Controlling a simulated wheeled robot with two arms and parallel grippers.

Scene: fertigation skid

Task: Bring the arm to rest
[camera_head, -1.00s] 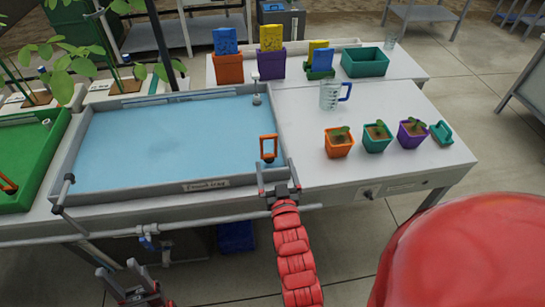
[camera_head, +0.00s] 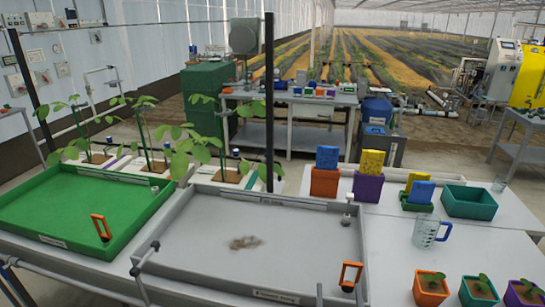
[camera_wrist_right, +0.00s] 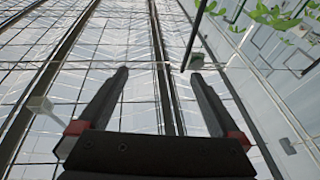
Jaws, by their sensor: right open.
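My right gripper (camera_wrist_right: 159,75) is open and empty in the right wrist view, its two dark fingers spread and pointing up toward the greenhouse roof. My left gripper is not visible.
A green tray (camera_head: 75,208) with an orange handle (camera_head: 101,228) is at left. Potted plants (camera_head: 430,288), a measuring jug (camera_head: 428,232) and a teal bin (camera_head: 470,202) stand at right. Dark posts (camera_head: 269,100) rise behind the trays. Green leaves (camera_wrist_right: 275,18) show at the wrist view's upper right.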

